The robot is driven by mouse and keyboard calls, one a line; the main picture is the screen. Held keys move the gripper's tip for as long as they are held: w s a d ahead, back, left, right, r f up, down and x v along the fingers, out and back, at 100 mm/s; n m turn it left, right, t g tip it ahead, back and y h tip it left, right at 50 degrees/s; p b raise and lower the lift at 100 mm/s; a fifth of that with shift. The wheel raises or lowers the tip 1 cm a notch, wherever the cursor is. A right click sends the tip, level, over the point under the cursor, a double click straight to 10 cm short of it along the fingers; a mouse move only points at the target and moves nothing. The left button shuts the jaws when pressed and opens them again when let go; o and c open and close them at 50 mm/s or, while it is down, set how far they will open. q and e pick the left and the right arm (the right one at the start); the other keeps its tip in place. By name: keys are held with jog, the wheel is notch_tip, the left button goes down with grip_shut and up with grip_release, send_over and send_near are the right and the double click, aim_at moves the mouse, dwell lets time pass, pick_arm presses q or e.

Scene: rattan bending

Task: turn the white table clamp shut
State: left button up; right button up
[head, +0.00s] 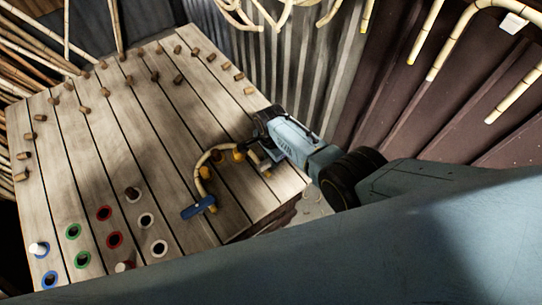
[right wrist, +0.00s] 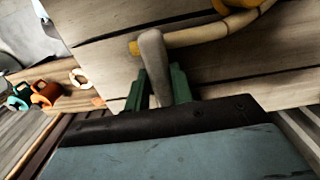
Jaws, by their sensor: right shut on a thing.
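My right gripper (head: 262,152) reaches in from the right over the near right corner of the slatted wooden table (head: 130,130). In the right wrist view its green fingers (right wrist: 157,90) are shut around a pale, rounded handle (right wrist: 152,50), which looks like that of the white table clamp. The handle stands up between the fingers, in front of the table edge. The rest of the clamp is hidden or unclear. A curved rattan piece (head: 202,163) lies beside the gripper; it also shows behind the handle in the right wrist view (right wrist: 200,37). My left gripper is not in view.
A blue clamp (head: 198,208) sits at the rattan's near end. Several wooden pegs (head: 85,110) stand across the table, and coloured ringed holes (head: 73,231) lie at lower left. Orange (right wrist: 45,92) and teal (right wrist: 18,98) items show at left in the wrist view. Bent rattan hangs at the wall.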

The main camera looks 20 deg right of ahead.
jog(key=shift+w+d+r, duration=0.1)
jog(key=shift+d, duration=0.05)
dwell(0.4)
jog(key=o, duration=1)
jog(key=shift+r+p, duration=0.35)
jog(key=shift+r, duration=0.05)
notch_tip(320, 180, up, 12)
jog(key=p, duration=0.4)
jog(key=shift+r, duration=0.25)
